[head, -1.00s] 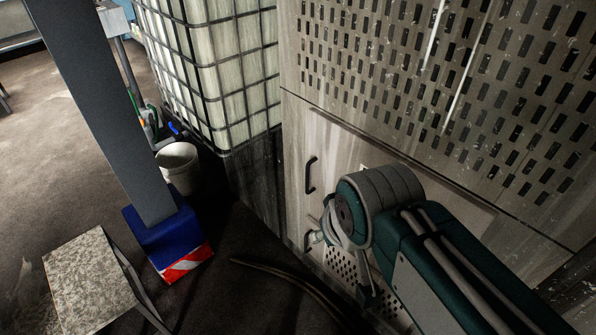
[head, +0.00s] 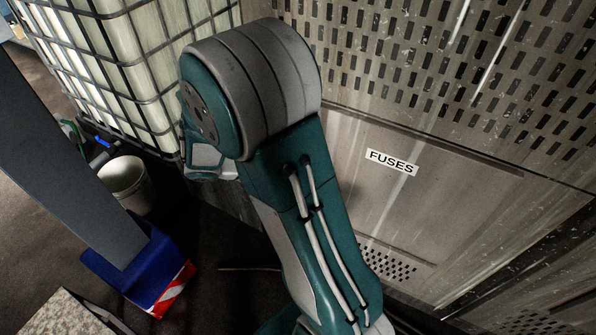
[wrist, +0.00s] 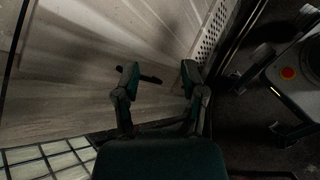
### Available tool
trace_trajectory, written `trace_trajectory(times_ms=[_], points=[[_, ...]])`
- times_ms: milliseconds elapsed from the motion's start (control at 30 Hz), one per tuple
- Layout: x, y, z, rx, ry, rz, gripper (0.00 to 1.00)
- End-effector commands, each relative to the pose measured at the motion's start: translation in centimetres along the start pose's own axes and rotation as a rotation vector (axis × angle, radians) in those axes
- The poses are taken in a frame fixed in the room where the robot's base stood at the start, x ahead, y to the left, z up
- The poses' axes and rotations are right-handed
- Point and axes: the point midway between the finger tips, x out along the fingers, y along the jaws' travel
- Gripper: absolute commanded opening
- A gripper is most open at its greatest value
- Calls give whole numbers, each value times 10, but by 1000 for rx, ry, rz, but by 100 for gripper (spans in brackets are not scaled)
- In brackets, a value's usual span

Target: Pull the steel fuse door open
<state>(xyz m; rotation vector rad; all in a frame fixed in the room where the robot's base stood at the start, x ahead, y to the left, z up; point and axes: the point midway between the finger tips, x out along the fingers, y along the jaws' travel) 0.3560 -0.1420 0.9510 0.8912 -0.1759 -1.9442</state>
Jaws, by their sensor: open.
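The steel fuse door (head: 400,215) is a grey panel with a white FUSES label, set in the cabinet front right of centre in the head view. It looks flush with the cabinet, though my arm covers its left side. Its handle is hidden there. In the wrist view a dark bar handle (wrist: 151,79) stands out from the pale door face (wrist: 85,75). My gripper (wrist: 160,76) is open, its fingers apart. The left finger overlaps the handle, and the handle's right end lies between the fingers in the picture. I cannot tell whether they touch.
A caged white tank (head: 130,60) stands left of the cabinet. A white bucket (head: 127,183), a blue-based post (head: 140,265) and a speckled block (head: 65,318) stand on the floor at left. A machine with a red button (wrist: 288,73) is at right in the wrist view.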

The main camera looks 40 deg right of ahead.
Motion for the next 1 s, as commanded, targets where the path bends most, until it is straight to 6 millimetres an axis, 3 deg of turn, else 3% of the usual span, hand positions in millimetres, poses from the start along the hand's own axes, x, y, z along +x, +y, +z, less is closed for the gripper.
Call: trace_trajectory(times_ms=[267,600,800,1000], points=[[41,6,-69,-281,-210,245,54],[88,-16,-159,-596,-352,552,54],[101,-30,-185,-680,-371,645,54],[114,-21,-185,-686,-373,651,54]])
